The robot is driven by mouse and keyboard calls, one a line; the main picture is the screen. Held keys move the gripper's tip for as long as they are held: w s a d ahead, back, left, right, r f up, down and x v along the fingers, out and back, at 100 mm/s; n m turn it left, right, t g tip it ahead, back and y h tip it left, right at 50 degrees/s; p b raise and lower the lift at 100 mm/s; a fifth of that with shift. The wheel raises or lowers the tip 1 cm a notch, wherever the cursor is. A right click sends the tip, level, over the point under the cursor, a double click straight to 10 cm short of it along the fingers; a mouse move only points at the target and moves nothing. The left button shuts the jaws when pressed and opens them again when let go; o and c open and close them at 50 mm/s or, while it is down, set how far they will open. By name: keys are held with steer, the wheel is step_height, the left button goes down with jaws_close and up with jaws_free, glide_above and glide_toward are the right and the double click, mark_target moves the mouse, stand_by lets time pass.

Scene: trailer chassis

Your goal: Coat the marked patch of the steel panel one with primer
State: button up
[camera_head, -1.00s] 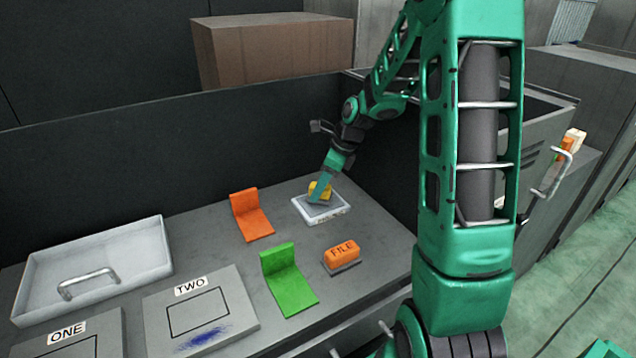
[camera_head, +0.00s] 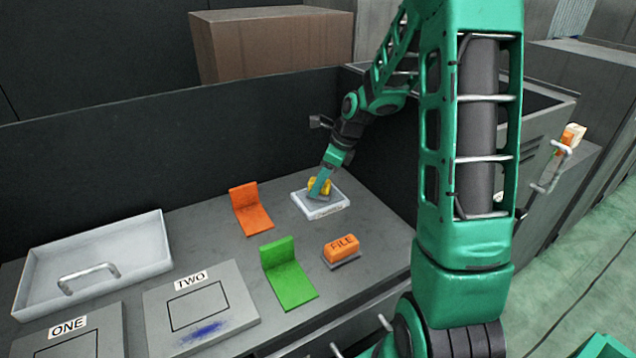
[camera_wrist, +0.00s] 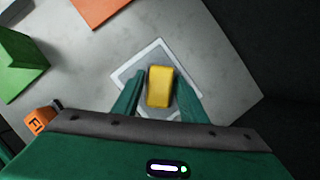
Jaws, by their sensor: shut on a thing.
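Steel panel one (camera_head: 112,322) lies flat at the front left of the bench in the head view, labelled ONE, with part of a black outlined patch showing. The picture's lower edge cuts it off. My gripper (camera_head: 319,190) is low over a small white tray (camera_head: 325,211) at the back right. It is shut on a yellow block (camera_wrist: 160,86), with one green finger on each side in the wrist view. The block is over the grey inside of the tray; I cannot tell whether its underside touches it. The writing on the tray's front is too small to read.
Panel two (camera_head: 237,290) has an outlined patch and a blue smear. A grey handled bin (camera_head: 140,258) is at left. A dark wall runs behind.

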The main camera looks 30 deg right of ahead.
mark_target(312, 179)
steer(key=shift+f, duration=0.45)
stand_by(1.2)
steer(key=shift+r, duration=3.55)
